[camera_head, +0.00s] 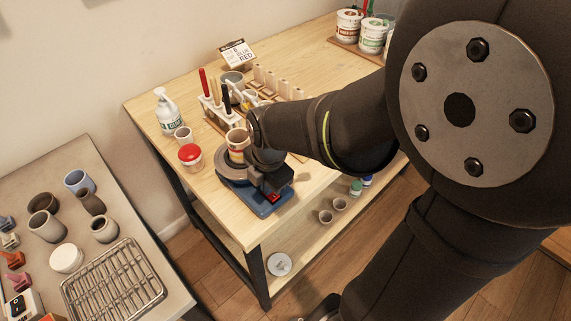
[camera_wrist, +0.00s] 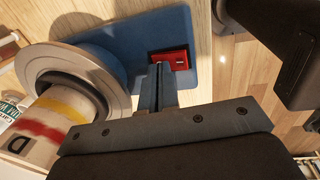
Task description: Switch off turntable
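The turntable has a blue base (camera_head: 240,196) and a round grey wheel (camera_head: 228,164), and it stands on the wooden table near its front edge. It also shows in the wrist view (camera_wrist: 205,22). A pale pot (camera_head: 237,140) with yellow and red bands sits on the wheel; the bands show clearly in the wrist view (camera_wrist: 50,118). A red switch (camera_wrist: 181,58) is set in a corner of the base, and it shows in the head view (camera_head: 274,198). My gripper (camera_wrist: 162,68) is shut and empty, its tips right beside the switch. I cannot tell whether they touch it.
A lower shelf (camera_head: 305,240) holds small cups. A side table (camera_head: 35,175) at left holds pots and a wire rack (camera_head: 115,280).

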